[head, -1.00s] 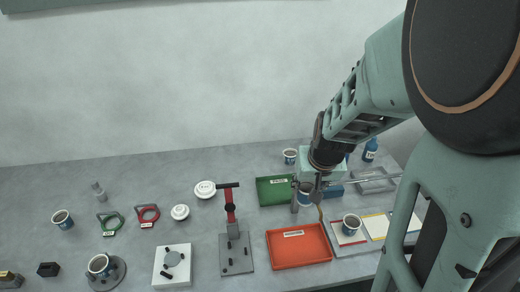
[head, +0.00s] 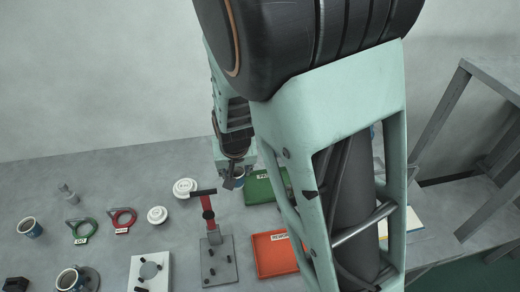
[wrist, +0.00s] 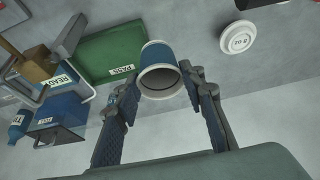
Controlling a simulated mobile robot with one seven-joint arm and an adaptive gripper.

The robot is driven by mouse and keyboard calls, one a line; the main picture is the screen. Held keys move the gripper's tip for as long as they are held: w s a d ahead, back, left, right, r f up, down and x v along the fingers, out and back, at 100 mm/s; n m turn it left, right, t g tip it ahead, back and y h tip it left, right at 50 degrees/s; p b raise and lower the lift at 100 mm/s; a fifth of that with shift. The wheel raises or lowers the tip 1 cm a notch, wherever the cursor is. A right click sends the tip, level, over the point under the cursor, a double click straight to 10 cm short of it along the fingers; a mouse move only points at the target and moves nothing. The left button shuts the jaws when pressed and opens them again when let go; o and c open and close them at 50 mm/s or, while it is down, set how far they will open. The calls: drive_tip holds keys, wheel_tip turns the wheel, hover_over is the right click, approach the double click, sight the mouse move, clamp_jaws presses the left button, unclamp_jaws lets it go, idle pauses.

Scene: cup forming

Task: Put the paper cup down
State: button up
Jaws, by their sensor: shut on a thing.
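My gripper (wrist: 160,98) is shut on a paper cup (wrist: 160,68) with a blue band and a white rim. In the wrist view, the cup sits between the two fingers with its open mouth facing the camera. In the head view, my gripper (head: 236,182) and the cup (head: 239,180) are left of the green tray (head: 258,189), behind the red-handled lever press. My arm hides much of the right side. The gap between cup and table is hard to tell.
The green PASS tray (wrist: 108,52) and a white round lid (wrist: 237,38) flank the cup in the wrist view. An orange tray (head: 272,256), the lever press (head: 207,208), ring gauges (head: 122,220) and other cups (head: 28,227) stand on the table. Bare grey table lies around the lids.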

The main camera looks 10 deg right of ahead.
drive_tip(key=w+d+f+b, duration=0.1)
drive_tip(key=w+d+f, duration=0.1)
drive_tip(key=d+f, duration=0.1)
drive_tip(key=w+d+f+b, duration=0.1)
drive_tip(key=d+f+b, duration=0.1)
drive_tip(key=d+f, duration=0.1)
drive_tip(key=w+d+f+b, duration=0.2)
drive_tip(key=d+f, duration=0.1)
drive_tip(key=d, duration=0.2)
drive_tip(key=shift+w+d+f, duration=0.3)
drive_tip(key=shift+w+f, duration=0.05)
drive_tip(key=shift+f, duration=0.05)
drive_tip(key=shift+f+b, duration=0.3)
drive_tip(key=shift+f, duration=1.05)
drive_tip(key=shift+f+b, duration=0.25)
drive_tip(key=shift+b, duration=0.05)
drive_tip(key=o, duration=0.8)
drive_tip(key=shift+r, duration=0.1)
drive_tip(key=shift+o, duration=0.2)
drive_tip(key=shift+r, duration=0.1)
